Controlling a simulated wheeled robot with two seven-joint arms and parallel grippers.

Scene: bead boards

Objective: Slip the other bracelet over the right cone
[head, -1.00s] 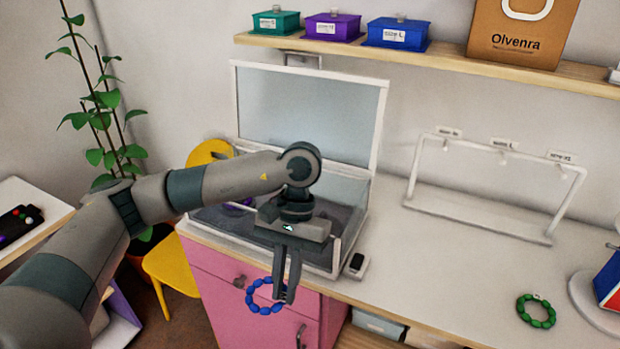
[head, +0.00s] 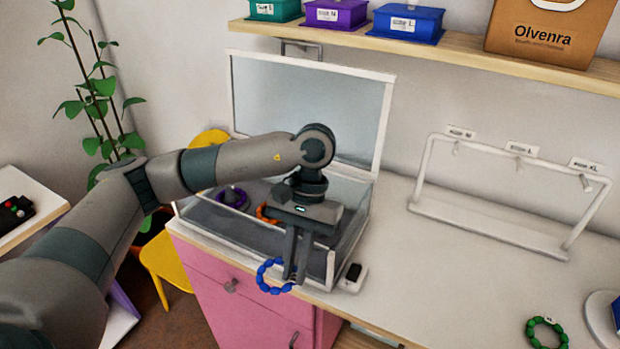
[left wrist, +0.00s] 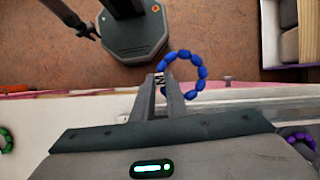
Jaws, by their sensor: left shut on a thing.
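My left gripper (head: 292,276) is shut on a blue beaded bracelet (head: 263,278), which hangs beside the fingertips near the counter's front edge. In the left wrist view the fingers (left wrist: 160,82) pinch it at a small white tag, and the ring of blue beads (left wrist: 201,72) sticks out to the right. A green bracelet (head: 533,331) lies flat on the counter at the lower right. A blue piece (head: 616,313) on a white round base (head: 598,318) is cut off by the right edge; I cannot tell whether it is a cone. My right gripper is not in view.
A glass-lidded case (head: 384,110) stands open behind my gripper, with purple (head: 221,195) and orange (head: 262,212) bracelets inside. A white rack (head: 490,225) with labelled pegs stands at the back right.

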